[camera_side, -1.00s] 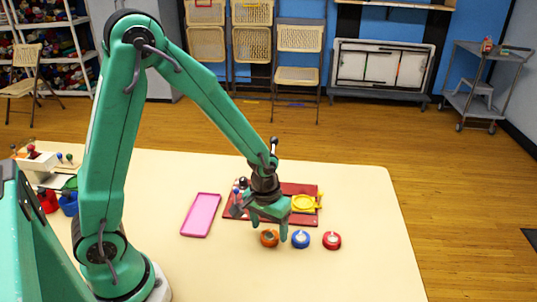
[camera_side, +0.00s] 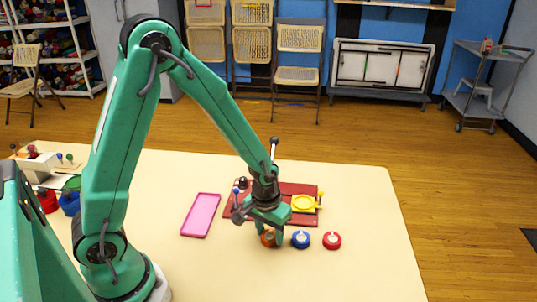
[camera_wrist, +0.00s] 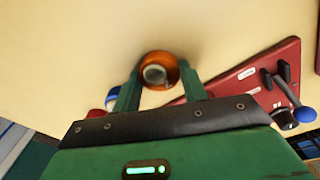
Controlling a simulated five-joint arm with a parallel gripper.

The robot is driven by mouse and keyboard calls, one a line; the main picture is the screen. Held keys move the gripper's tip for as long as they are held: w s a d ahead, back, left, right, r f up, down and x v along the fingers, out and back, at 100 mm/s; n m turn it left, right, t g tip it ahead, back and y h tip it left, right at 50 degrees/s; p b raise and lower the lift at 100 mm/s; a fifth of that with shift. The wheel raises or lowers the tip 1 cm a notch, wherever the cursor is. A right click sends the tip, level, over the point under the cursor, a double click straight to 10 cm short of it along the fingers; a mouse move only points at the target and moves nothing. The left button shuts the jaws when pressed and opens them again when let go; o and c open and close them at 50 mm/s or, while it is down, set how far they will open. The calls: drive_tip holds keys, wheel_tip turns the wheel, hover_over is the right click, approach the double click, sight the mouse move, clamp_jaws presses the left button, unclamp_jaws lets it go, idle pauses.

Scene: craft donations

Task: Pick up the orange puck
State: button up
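The orange puck (camera_side: 268,239) is a small round disc with a pale centre, at the left end of a row with a blue and a red puck. In the wrist view the orange puck (camera_wrist: 158,57) lies between the tips of my two green fingers. My gripper (camera_side: 270,237) is down at table height, with one finger on each side of the puck. In the wrist view my gripper (camera_wrist: 159,78) has its fingers against the puck's sides and looks shut on it. The puck appears to rest on the table still, partly hidden by the fingers.
The blue puck (camera_side: 301,240) stands close to the right, then the red puck (camera_side: 332,241). A dark red board (camera_side: 290,188) with a yellow piece (camera_side: 303,203) lies behind. A pink tray (camera_side: 200,215) lies to the left. The table front is clear.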

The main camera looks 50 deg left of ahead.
drive_tip(key=c, duration=0.3)
drive_tip(key=shift+r, duration=0.15)
drive_tip(key=shift+r, duration=0.8)
drive_tip(key=r, duration=0.2)
drive_tip(key=d+r, duration=0.1)
drive_tip(key=shift+s, duration=0.3)
drive_tip(key=s+d+r, duration=0.4)
drive_tip(key=d, duration=0.1)
drive_tip(key=s+d+r, duration=0.2)
drive_tip(key=d, duration=0.1)
drive_tip(key=shift+s+d, duration=0.2)
drive_tip(key=shift+w, duration=0.15)
drive_tip(key=n, duration=0.2)
hover_over(270, 238)
drive_tip(key=w+d, duration=0.4)
drive_tip(key=w, duration=0.3)
drive_tip(key=w+a+n, duration=0.1)
drive_tip(key=w+a, duration=0.2)
drive_tip(key=w+a+f, duration=0.1)
drive_tip(key=w+a, duration=0.2)
drive_tip(key=w+a+f+n, duration=0.1)
drive_tip(key=w+a, duration=0.1)
drive_tip(key=shift+w+a+n, duration=0.3)
drive_tip(key=shift+w+a, duration=0.1)
